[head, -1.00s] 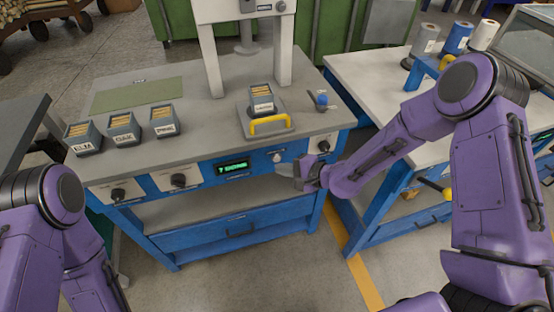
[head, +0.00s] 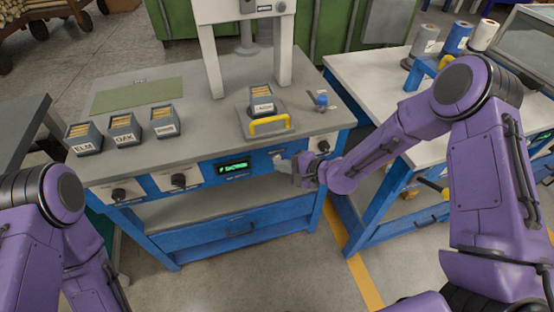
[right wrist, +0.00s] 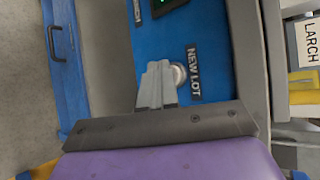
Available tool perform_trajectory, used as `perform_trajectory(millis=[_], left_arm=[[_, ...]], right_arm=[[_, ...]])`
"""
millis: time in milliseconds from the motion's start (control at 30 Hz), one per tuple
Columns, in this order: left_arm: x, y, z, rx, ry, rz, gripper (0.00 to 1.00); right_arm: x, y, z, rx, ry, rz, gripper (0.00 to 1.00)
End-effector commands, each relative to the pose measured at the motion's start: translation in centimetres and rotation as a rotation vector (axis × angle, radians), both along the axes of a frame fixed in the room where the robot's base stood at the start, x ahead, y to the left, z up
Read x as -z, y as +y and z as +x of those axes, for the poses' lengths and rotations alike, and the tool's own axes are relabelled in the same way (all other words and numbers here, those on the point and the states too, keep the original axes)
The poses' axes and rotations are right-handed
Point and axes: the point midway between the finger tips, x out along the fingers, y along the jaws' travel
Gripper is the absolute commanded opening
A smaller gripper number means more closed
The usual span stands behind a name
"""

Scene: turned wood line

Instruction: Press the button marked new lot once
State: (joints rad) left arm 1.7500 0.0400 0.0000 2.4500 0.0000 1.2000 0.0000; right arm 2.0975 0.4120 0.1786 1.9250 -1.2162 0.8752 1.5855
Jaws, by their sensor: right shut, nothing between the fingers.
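The new lot button is a round pale knob (right wrist: 181,76) on the blue front panel of the workbench, beside the white words NEW LOT (right wrist: 193,73). My right gripper (head: 284,165) is in front of that panel, right of the green-lit display (head: 233,168). In the right wrist view its closed grey fingers (right wrist: 163,75) have nothing between them. Their tips are right at the button's edge and partly hide it; I cannot tell whether they touch it. My left gripper is out of view; only part of my left arm shows.
Dark rotary knobs (head: 178,180) sit along the same panel. On the bench top (head: 205,130) are small labelled boxes (head: 124,128) and a tray with a yellow handle (head: 268,124) holding another box. A second bench (head: 375,86) stands at the right.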

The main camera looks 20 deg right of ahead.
Motion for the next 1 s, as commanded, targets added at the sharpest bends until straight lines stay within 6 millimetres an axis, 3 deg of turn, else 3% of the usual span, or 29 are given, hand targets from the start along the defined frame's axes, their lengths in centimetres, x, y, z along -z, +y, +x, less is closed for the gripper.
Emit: perform_trajectory(millis=[467, 1000], left_arm=[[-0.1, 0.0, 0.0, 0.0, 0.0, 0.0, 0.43], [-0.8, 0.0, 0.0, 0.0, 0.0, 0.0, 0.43]], right_arm=[[0.0, 0.0, 0.2, 0.0, -0.001, 0.001, 0.0], [0.0, -0.1, -1.3, 0.001, -0.001, 0.0, 0.0]])
